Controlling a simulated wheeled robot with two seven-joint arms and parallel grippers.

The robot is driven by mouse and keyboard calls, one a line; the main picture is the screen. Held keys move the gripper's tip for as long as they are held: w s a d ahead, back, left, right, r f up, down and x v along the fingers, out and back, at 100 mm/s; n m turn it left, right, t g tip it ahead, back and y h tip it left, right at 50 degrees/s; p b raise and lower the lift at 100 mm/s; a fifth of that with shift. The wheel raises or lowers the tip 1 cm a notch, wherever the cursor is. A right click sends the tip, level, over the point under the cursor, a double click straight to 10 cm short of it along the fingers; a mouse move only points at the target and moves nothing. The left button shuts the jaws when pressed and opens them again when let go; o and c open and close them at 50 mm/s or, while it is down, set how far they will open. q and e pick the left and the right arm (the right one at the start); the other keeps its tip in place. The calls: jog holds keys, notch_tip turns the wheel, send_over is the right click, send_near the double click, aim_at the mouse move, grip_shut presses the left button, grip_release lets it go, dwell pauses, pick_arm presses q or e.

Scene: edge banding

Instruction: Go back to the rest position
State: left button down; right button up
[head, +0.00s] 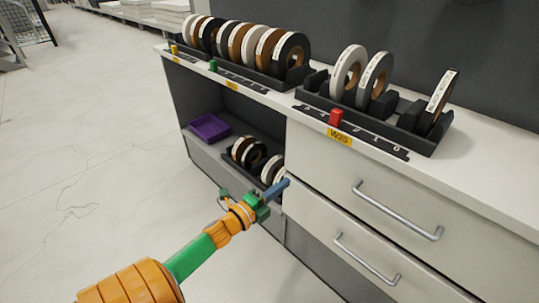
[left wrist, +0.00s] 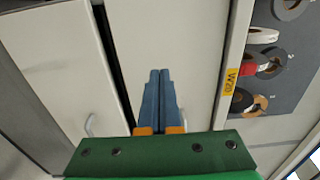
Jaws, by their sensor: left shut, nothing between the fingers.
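My left gripper (head: 277,188) is shut and empty. Its arm reaches in from the bottom left of the head view, and its blue fingers are in front of the cabinet, near the left edge of the white drawers. In the left wrist view the two blue fingers (left wrist: 159,95) lie side by side, with a pale cabinet face behind them. Whether they touch the cabinet is unclear. My right gripper does not show.
The cabinet top holds a rack of several banding rolls (head: 247,45) and a second rack (head: 431,143) with fewer rolls. Drawer handles (head: 398,212) stick out at the right. An open shelf holds a purple tray (head: 209,128) and more rolls (head: 250,154). The floor at left is clear.

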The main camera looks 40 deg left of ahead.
pick_arm(q)
jog(key=s+d+f+n+g, duration=0.35)
jog(key=s+f, duration=0.45)
jog(key=f, duration=0.3)
jog(key=s+d+f+n+g+y, duration=0.1)
jog(key=s+d+f+n+g, duration=0.1)
jog(key=s+f+n+g, duration=0.55)
jog(key=s+d+f+n+g, duration=0.1)
jog(key=s+d+f+n, duration=0.1)
jog(key=s+f, duration=0.9)
jog(key=s+d+f+n+g, duration=0.3)
jog(key=s+d+f+g, duration=0.2)
jog(key=s+d+f, duration=0.4)
notch_tip(320, 180, up, 18)
jog(key=a+p, duration=0.2)
jog(key=p, duration=1.5)
jog(key=shift+s+a, duration=0.2)
jog(key=shift+a, duration=0.1)
